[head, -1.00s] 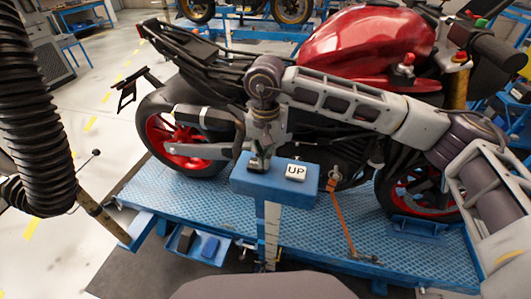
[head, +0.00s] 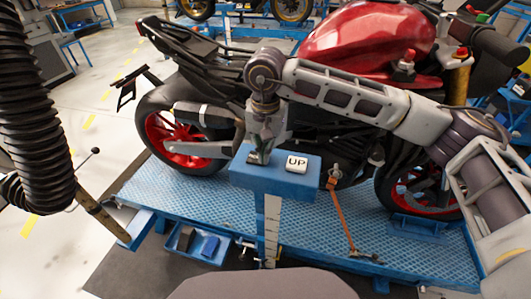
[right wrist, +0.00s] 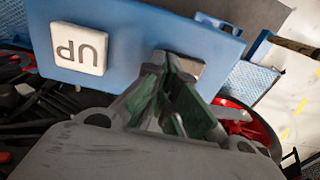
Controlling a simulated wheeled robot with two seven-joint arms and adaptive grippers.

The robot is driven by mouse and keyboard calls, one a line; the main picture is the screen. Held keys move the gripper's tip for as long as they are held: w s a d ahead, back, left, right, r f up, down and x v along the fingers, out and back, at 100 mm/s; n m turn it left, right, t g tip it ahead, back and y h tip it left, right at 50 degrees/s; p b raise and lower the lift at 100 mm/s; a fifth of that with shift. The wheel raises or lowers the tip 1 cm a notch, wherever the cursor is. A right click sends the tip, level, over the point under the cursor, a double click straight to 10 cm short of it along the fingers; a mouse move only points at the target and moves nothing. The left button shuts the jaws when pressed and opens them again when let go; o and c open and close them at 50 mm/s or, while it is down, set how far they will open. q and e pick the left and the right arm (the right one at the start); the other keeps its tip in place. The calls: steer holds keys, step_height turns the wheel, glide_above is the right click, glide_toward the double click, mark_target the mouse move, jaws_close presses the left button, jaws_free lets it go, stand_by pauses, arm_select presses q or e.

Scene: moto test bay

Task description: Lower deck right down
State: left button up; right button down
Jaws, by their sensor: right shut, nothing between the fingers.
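The blue lift deck (head: 310,215) has a tread-plate top and carries a red and black motorcycle (head: 370,42). A blue control box (head: 300,183) stands on a post at its near side, with a white UP button (head: 297,164). My right gripper (head: 257,158) is shut and empty, pointing down at the box left of UP. In the right wrist view the closed fingertips (right wrist: 158,65) are at a greyish button (right wrist: 186,68) that they partly cover. Its label is hidden, and I cannot tell whether it is pressed in. My left gripper is not in view.
A black ribbed hose (head: 38,100) hangs at the left. An orange strap (head: 342,215) runs down to the deck. A small blue tray (head: 222,256) sits at the deck's near edge. A blue workbench (head: 85,17) stands far left. The floor at left is open.

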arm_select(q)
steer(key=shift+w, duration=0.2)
arm_select(e)
steer(key=shift+s+f, duration=0.2)
steer(key=shift+f, duration=0.4)
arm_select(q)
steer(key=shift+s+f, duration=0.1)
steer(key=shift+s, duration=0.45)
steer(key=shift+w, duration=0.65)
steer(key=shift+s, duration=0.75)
arm_select(e)
steer(key=shift+r, duration=0.75)
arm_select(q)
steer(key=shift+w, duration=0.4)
arm_select(e)
step_height(320, 180, up, 8)
steer(key=shift+f, duration=0.15)
